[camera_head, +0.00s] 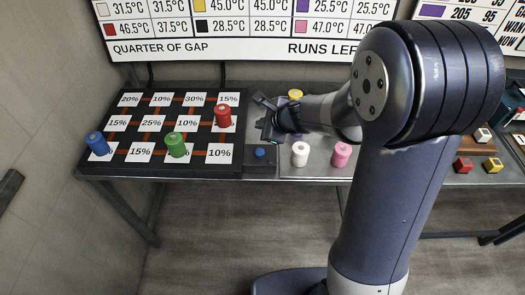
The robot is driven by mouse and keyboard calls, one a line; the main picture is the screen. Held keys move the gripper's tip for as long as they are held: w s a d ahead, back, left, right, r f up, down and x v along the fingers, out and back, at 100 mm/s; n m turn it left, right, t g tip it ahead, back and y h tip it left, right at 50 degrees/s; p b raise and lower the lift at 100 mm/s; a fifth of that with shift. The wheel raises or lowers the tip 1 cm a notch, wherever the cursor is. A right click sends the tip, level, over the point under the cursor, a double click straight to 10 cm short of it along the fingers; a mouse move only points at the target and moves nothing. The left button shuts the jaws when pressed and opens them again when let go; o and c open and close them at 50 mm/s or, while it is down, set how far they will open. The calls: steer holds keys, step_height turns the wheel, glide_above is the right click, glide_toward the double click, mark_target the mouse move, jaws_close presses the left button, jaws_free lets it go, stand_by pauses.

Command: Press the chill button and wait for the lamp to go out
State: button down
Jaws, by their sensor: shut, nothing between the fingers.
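A small dark box (261,163) with a blue round button (260,153) sits at the front edge of the table, just right of the percentage board. It looks like the chill button, but no label can be read. My gripper (268,122) is shut and empty, behind and above the box, and looks apart from the button. My arm comes in from the right. I cannot make out a lit lamp on or near the box; my gripper and arm hide part of the table behind it.
The dark board (120,171) with percentage cards carries blue (96,143), green (175,145) and red (222,116) cylinders. White (300,154) and pink (341,154) cylinders stand right of the box; a yellow one (295,96) stands behind. Small coloured blocks (463,165) lie far right.

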mark_target(262, 154)
steer(key=shift+f, duration=0.15)
step_height(262, 154, down, 9)
steer(key=b, duration=0.8)
steer(key=shift+r, duration=0.2)
stand_by(1.6)
steer(key=shift+f+b, duration=0.4)
steer(key=shift+b, duration=0.2)
steer(key=shift+f+b, duration=0.55)
stand_by(0.4)
steer(key=shift+r, duration=0.15)
steer(key=shift+r+p, duration=0.8)
steer(key=shift+p, duration=0.05)
